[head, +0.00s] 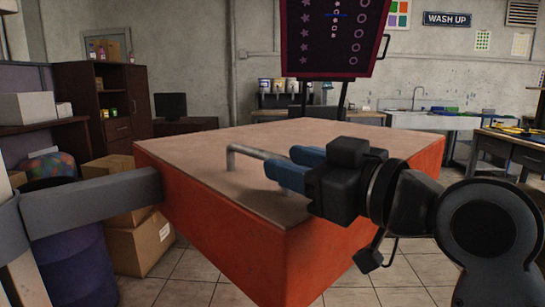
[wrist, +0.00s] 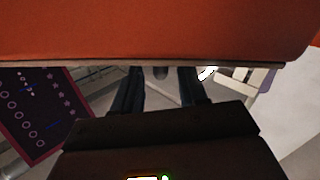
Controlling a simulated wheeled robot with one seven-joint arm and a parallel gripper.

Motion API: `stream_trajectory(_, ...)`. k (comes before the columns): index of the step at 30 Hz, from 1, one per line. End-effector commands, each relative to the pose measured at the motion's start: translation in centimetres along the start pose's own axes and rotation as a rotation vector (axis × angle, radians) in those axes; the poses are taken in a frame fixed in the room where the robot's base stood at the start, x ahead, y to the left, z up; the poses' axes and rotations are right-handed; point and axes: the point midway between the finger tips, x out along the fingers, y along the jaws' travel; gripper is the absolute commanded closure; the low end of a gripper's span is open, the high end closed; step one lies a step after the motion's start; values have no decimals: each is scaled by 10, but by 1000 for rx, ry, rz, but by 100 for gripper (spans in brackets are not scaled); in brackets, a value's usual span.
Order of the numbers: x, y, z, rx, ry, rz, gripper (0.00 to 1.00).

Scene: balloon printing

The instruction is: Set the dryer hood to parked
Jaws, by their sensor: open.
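The dryer hood appears to be the large orange-red box (head: 330,235) with a brown top (head: 220,150), filling the middle of the head view. Its orange side (wrist: 160,30) spans the top of the wrist view. A bent grey metal bar handle (head: 245,150) rises from its top. My gripper (head: 283,166) has blue fingers and reaches in from the right, level with the handle. The fingers are apart in the wrist view (wrist: 160,88), with a grey piece, probably the handle, showing between them. The handle's right end is hidden behind the fingers. I cannot tell whether they touch it.
A grey beam (head: 90,203) meets the hood's left side. A dark patterned panel (head: 335,35) stands behind the hood. Cardboard boxes (head: 138,245) and a blue drum (head: 70,240) are at left. A sink counter (head: 420,118) and work table (head: 510,145) are at right.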

Motion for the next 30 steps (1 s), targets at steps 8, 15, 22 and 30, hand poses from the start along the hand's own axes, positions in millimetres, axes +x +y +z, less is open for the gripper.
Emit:
stream_trajectory(8, 35, -1, 0, 0, 0, -3, 58)
stream_trajectory(15, 40, -1, 0, 0, 0, -1, 58)
stream_trajectory(22, 40, -1, 0, 0, 0, -1, 67)
stream_trajectory(30, 40, 0, 0, 0, 0, 1, 93)
